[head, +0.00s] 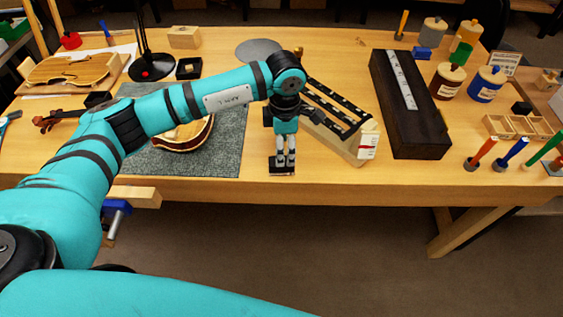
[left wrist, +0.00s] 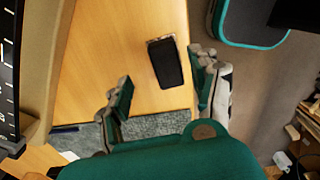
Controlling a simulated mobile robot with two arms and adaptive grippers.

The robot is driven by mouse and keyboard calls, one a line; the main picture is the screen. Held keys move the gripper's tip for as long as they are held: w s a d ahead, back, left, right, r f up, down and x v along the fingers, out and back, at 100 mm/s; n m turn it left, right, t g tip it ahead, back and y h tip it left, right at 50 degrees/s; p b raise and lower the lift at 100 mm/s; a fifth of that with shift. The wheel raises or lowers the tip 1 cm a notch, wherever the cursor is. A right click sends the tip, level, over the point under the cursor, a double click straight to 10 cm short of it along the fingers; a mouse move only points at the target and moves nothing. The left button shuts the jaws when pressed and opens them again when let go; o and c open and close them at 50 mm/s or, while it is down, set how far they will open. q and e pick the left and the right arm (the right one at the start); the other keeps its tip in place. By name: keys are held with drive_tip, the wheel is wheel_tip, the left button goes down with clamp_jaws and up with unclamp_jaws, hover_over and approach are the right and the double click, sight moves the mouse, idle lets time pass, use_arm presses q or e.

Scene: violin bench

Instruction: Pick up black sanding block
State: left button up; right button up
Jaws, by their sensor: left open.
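The black sanding block (head: 282,171) lies on the wooden bench near its front edge, below my left gripper (head: 285,159) in the head view. In the left wrist view, the block (left wrist: 166,64) shows a dark top with a thin lighter edge at one end. My left gripper (left wrist: 161,72) is open, with one finger to each side of the block and its jaws empty. I cannot tell how much height is left between the fingertips and the block. My right gripper is not in view.
To the right stand a pale box-like piece with a slotted black rack (head: 338,112) and a long dark case (head: 407,110). A grey mat (head: 222,160) with a violin body is to the left. The bench's front edge is close to the block.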

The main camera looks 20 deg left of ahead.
use_arm(q)
drive_tip(key=f, duration=0.2)
drive_tip(key=s+f+p, duration=0.1)
drive_tip(key=f, duration=0.1)
drive_tip(key=shift+a+f+p, duration=0.1)
drive_tip(key=shift+a+p, duration=0.1)
drive_tip(key=shift+p, duration=0.1)
drive_tip(key=shift+f, duration=0.55)
drive_tip(key=c, duration=1.3)
drive_tip(key=shift+r, duration=0.1)
drive_tip(key=shift+w+r, duration=0.1)
drive_tip(key=shift+r, duration=0.35)
wheel_tip(320, 180, up, 2)
drive_tip(key=shift+r+b, duration=0.1)
drive_tip(key=shift+b, duration=0.5)
drive_tip(key=s+d+b, duration=0.1)
drive_tip(key=s, duration=0.4)
drive_tip(key=s+d+r+b, duration=0.1)
drive_tip(key=s+d, duration=0.1)
drive_tip(key=s, duration=0.3)
drive_tip(key=s+d+b, duration=0.1)
drive_tip(key=s, duration=0.4)
drive_tip(key=shift+s+d+r, duration=0.2)
drive_tip(key=shift+s+r, duration=0.1)
drive_tip(key=shift+r, duration=0.1)
